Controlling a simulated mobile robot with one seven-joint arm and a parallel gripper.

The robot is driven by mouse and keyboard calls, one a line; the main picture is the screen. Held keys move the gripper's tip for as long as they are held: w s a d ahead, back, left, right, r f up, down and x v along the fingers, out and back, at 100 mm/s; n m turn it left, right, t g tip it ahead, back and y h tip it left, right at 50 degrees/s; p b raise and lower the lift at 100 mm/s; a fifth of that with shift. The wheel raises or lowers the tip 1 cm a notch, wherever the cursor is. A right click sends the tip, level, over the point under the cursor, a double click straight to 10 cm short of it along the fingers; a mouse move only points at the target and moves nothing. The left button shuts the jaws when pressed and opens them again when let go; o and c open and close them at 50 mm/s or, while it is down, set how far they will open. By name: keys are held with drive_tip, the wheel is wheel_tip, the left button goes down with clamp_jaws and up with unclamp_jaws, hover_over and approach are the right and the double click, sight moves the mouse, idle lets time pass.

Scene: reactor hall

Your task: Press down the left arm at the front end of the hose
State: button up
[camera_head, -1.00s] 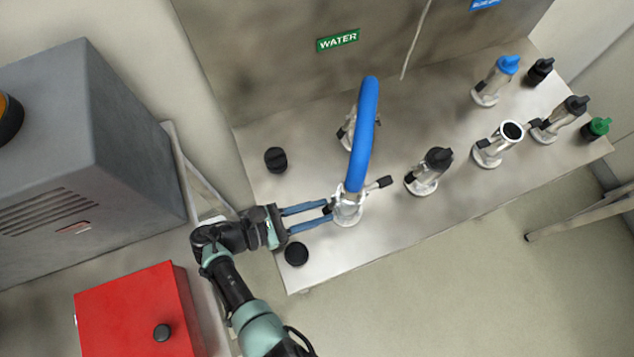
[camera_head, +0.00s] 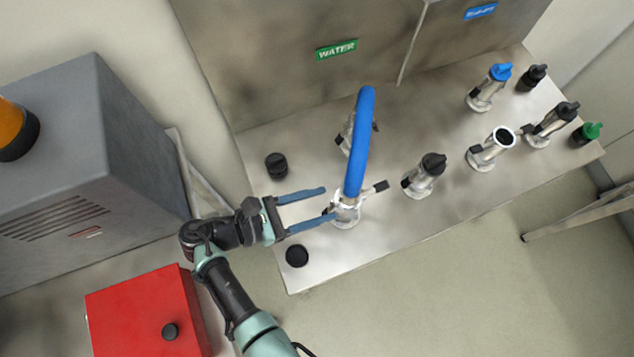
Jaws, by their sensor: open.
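The blue hose (camera_head: 361,140) arches from a rear coupling (camera_head: 345,138) to a metal front coupling (camera_head: 346,210) on the steel bench. The front coupling's right arm (camera_head: 380,186) has a black tip and sticks out to the right. The left arm is mostly hidden around the fingertips and hard to make out. My gripper (camera_head: 329,202) reaches in from the left with two blue fingers spread apart and nothing held between them. Its lower fingertip is at the coupling's left side; I cannot tell if it touches. Its upper fingertip is left of the hose.
Two black caps (camera_head: 276,165) (camera_head: 297,256) are on the bench near my gripper. A black-capped coupling (camera_head: 425,175) stands to the right, with several more beyond. A grey cabinet (camera_head: 90,150) and a red box (camera_head: 145,315) are at left. The steel wall (camera_head: 300,80) rises behind.

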drive_tip(key=shift+r, duration=1.05)
